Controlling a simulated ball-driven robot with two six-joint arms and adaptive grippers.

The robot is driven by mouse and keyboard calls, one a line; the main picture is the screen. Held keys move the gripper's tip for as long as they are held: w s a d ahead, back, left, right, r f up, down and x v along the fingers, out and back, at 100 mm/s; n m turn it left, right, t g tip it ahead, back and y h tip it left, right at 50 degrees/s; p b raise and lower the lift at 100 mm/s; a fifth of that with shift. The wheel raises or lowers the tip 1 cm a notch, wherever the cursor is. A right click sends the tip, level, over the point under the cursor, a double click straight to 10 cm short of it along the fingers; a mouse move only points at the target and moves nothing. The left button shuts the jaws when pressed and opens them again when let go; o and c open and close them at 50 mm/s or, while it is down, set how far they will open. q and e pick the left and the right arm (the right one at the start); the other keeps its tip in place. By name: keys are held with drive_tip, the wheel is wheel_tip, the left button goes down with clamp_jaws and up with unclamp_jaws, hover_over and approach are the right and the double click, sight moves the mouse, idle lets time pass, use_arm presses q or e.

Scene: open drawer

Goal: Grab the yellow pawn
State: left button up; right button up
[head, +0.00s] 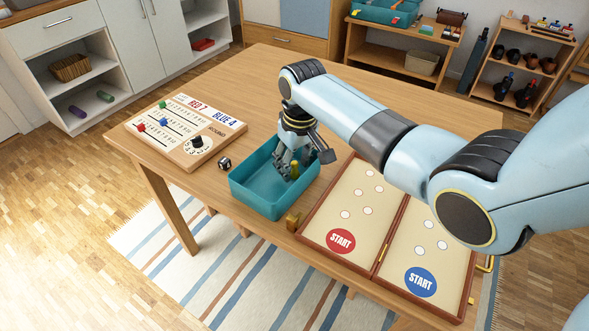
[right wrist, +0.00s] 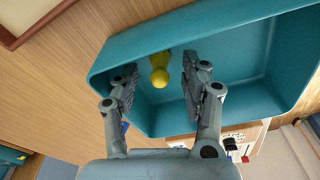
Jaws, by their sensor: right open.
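A yellow pawn (right wrist: 159,72) is inside the teal tray (head: 243,191), which also fills much of the right wrist view (right wrist: 240,50). In the head view, yellow (head: 295,173) shows beside my fingers. My right gripper (head: 285,172) points down into the tray with its fingers open. In the right wrist view, the first pawn lies between the two fingers, with gaps on both sides. My left gripper is not in view.
A folding game board (head: 327,205) with red and blue START circles lies right of the tray. A scoreboard (head: 222,138) with pegs and a die (head: 225,163) are to its left. The wooden table (head: 240,88) is clear behind the tray.

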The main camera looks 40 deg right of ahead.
drive_tip(key=c, duration=0.9)
